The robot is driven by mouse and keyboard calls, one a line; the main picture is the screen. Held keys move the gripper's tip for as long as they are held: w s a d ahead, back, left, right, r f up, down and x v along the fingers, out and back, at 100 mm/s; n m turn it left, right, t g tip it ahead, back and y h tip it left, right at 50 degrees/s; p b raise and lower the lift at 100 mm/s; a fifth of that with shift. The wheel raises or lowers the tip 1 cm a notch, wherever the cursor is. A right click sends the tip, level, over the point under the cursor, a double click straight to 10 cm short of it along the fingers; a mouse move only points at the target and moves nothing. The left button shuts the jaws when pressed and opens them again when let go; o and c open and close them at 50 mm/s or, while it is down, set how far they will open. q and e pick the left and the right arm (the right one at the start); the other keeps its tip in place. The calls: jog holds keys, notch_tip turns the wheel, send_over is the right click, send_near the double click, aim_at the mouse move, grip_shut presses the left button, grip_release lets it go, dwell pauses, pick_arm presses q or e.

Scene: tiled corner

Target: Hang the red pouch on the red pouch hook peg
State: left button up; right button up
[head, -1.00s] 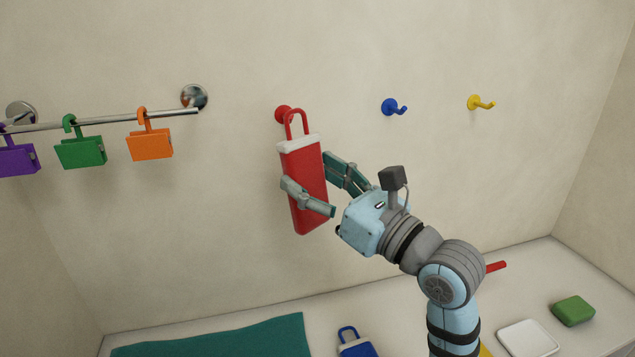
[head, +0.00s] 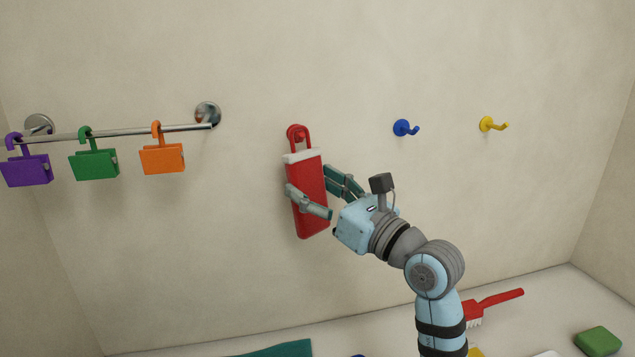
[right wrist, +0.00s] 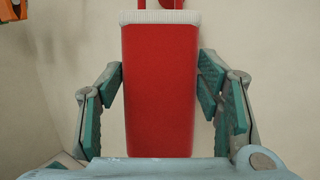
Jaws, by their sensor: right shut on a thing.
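The red pouch (head: 308,188) is upright against the wall, with a white band at its top and a red loop above. My right gripper (head: 322,196) is shut on the pouch's body from the sides. The red hook peg (head: 297,131) shows at the top of the loop, inside its outline; I cannot tell whether the loop is over the peg or in front of it. In the right wrist view the pouch (right wrist: 160,90) fills the middle between the fingers, and the loop is cut off at the top edge. My left gripper is not in view.
A blue hook (head: 405,128) and a yellow hook (head: 493,124) are on the wall to the right. A metal rail (head: 110,133) with purple, green and orange padlock-shaped items is at left. A red brush (head: 495,302), green block (head: 598,341) and teal cloth (head: 280,349) lie below.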

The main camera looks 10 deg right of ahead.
dwell(0.4)
jog(key=o, duration=1.2)
jog(key=shift+o, duration=0.2)
jog(key=shift+s+d, duration=0.15)
jog(key=shift+s, duration=0.15)
jog(key=v, duration=1.1)
jog(key=shift+s, duration=0.15)
